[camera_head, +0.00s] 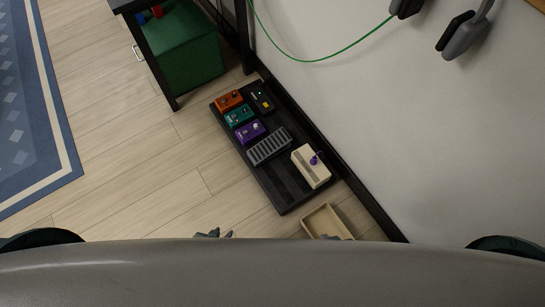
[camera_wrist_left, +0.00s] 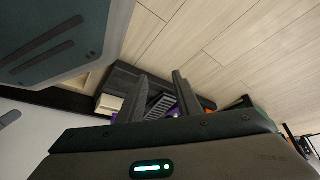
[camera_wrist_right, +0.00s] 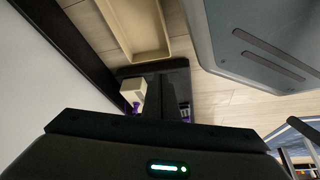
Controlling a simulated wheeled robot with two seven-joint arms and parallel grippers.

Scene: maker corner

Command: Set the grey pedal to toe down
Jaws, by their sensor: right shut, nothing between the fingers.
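The grey pedal (camera_head: 269,146), a slab with dark ribs across its top, sits on the black pedalboard (camera_head: 289,202) on the floor. I cannot tell which way it tilts. In the left wrist view the grey pedal (camera_wrist_left: 160,106) shows between the fingers, some way beyond them. My left gripper (camera_head: 213,233) is open and empty, below and left of the board in the head view. My right gripper (camera_wrist_right: 156,98) is shut and empty; its fingers point toward the board and hide part of it. The grey pedal's edge is partly seen beside them.
Orange (camera_head: 229,101), teal (camera_head: 239,116), purple (camera_head: 250,132) and black (camera_head: 262,98) pedals share the board. A cream box with a purple knob (camera_head: 311,166) sits beside the grey pedal. A wooden tray (camera_head: 322,219) lies near the wall. Floor left of the board is clear.

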